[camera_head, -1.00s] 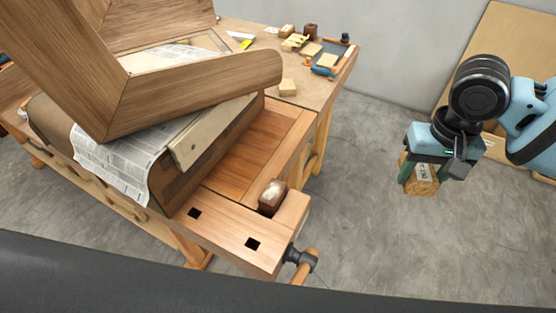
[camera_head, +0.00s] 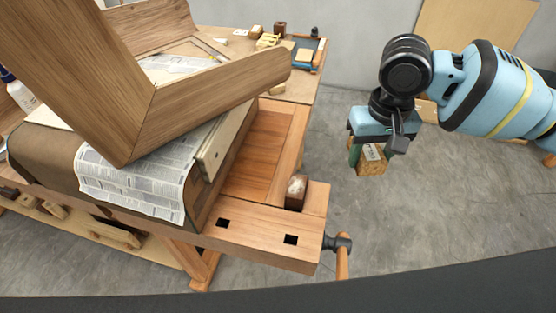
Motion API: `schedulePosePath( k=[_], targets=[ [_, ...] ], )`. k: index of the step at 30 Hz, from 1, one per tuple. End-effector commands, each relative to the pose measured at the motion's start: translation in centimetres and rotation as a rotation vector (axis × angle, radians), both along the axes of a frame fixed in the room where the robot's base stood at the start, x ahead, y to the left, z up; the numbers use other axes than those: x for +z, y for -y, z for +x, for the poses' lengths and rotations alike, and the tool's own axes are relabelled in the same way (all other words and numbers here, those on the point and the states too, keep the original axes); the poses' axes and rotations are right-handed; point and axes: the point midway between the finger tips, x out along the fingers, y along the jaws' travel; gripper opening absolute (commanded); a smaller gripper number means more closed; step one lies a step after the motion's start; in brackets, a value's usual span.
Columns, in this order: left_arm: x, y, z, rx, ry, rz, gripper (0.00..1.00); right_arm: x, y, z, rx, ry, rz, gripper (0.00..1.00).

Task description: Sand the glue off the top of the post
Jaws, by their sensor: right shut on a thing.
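A short dark wooden post (camera_head: 296,196) stands at the front right corner of the workbench, by the vise. Its top shows a pale whitish patch that looks like glue. My right gripper (camera_head: 372,150) is shut on a tan, cork-like sanding block (camera_head: 372,162) with a small pale label. It holds the block in the air over the floor, to the right of the bench and apart from the post. The block's underside is hidden. My left gripper is not in view.
A large bent wooden lamination (camera_head: 190,95) lies over newspaper (camera_head: 135,180) on the bench's left. A vise handle (camera_head: 342,262) sticks out at the front right. Small blocks and tools sit at the bench's far end. The bench top (camera_head: 258,150) behind the post is clear.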

Motion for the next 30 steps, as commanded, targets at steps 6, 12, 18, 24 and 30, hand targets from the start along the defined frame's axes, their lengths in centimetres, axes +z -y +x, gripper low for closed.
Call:
schedulePosePath(
  k=[6, 12, 18, 24, 30],
  targets=[
    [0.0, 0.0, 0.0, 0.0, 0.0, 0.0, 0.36, 0.0, 0.0, 0.0, 0.0, 0.0, 0.0, 0.32],
    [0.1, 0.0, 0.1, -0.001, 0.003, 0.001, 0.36, 0.0, -0.4, 0.2, 0.094, 0.001, -0.001, 0.32],
    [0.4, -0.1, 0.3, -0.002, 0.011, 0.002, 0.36, -0.3, -1.9, 0.7, 0.431, 0.003, -0.007, 0.32],
    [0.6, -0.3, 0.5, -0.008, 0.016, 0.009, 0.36, -0.6, -3.7, 1.3, 0.838, 0.005, -0.011, 0.32],
    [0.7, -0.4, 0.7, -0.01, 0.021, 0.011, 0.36, -0.9, -5.6, 1.7, 1.244, 0.004, -0.015, 0.32]
  ],
)
